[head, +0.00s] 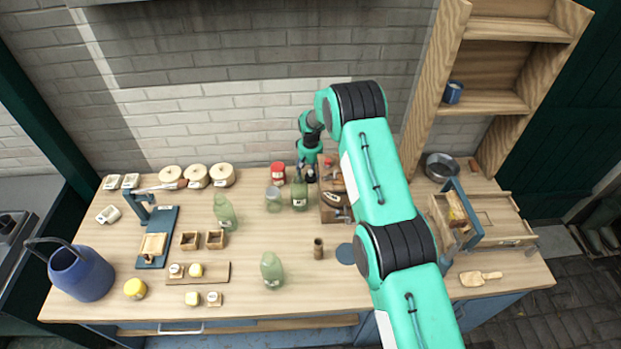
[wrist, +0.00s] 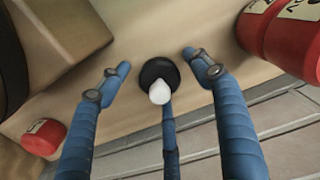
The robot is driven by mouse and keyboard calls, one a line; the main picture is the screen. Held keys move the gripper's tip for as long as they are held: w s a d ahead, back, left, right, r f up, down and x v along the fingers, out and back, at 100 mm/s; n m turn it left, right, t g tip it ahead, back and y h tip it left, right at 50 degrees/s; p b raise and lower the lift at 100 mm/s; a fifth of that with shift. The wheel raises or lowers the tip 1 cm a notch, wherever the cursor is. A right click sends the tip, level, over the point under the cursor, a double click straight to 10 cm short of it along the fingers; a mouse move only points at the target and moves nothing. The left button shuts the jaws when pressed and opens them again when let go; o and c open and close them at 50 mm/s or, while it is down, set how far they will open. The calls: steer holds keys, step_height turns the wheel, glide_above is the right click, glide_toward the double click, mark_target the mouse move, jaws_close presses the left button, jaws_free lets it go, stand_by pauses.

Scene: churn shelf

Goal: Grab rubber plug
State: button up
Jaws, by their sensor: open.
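The rubber plug (wrist: 151,71) shows in the wrist view as a black round disc with a pale, rounded knob, on the wooden worktop. My gripper (wrist: 157,62) is open, with blue fingers spread to the left and right of the plug and a third finger below it in the picture. Gaps show between the plug and the left and right fingertips; I cannot tell whether the third finger touches it. In the head view my gripper (head: 308,172) is low at the back of the worktop, and I cannot clearly make out the plug there.
A red tin (head: 278,172) stands close to the left of my gripper, with a glass jar (head: 273,199) and green bottle (head: 299,193) in front. A wooden crate (head: 334,214) is close on the right. A small red object (wrist: 44,137) shows in the wrist view. The brick wall rises behind.

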mark_target(311, 171)
steer(key=shift+c, duration=0.3)
steer(key=c, duration=1.2)
steer(key=shift+r, duration=0.1)
steer(key=shift+r+b, duration=0.45)
steer(key=shift+r, duration=4.5)
